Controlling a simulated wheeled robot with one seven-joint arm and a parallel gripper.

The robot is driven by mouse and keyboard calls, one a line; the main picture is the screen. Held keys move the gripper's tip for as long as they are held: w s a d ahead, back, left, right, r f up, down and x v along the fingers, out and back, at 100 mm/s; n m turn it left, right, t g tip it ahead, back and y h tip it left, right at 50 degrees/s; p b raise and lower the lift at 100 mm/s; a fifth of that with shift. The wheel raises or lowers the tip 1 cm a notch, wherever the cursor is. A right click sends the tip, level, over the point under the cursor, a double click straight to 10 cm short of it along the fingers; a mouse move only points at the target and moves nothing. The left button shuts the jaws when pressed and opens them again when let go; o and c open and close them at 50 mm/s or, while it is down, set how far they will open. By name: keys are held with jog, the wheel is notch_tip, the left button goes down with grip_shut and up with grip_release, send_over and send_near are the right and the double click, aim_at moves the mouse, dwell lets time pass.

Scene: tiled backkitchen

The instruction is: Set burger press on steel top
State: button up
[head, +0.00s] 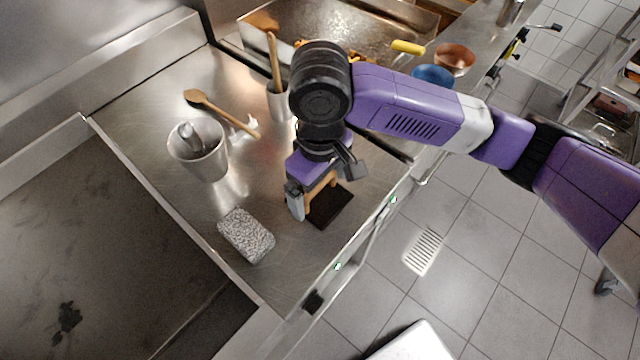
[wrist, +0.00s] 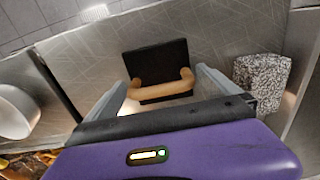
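The burger press is a dark square plate (head: 330,207) with a wooden bar handle, and it appears to lie flat on the steel top (head: 185,245) near the front edge. In the wrist view the press (wrist: 158,60) shows with its handle toward me. My gripper (head: 324,184) is above the press, pointing down. My gripper hides part of the handle in the head view.
A speckled grey block (head: 246,235) lies left of the press. A white pot (head: 199,150), a wooden spoon (head: 222,112) and a steel cup with a wooden handle (head: 279,100) stand or lie farther back. A dark griddle (head: 90,260) is at the left.

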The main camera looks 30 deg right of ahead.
notch_tip(320, 180, up, 12)
jog(key=p, duration=0.1)
jog(key=shift+r, duration=0.15)
dwell(0.3)
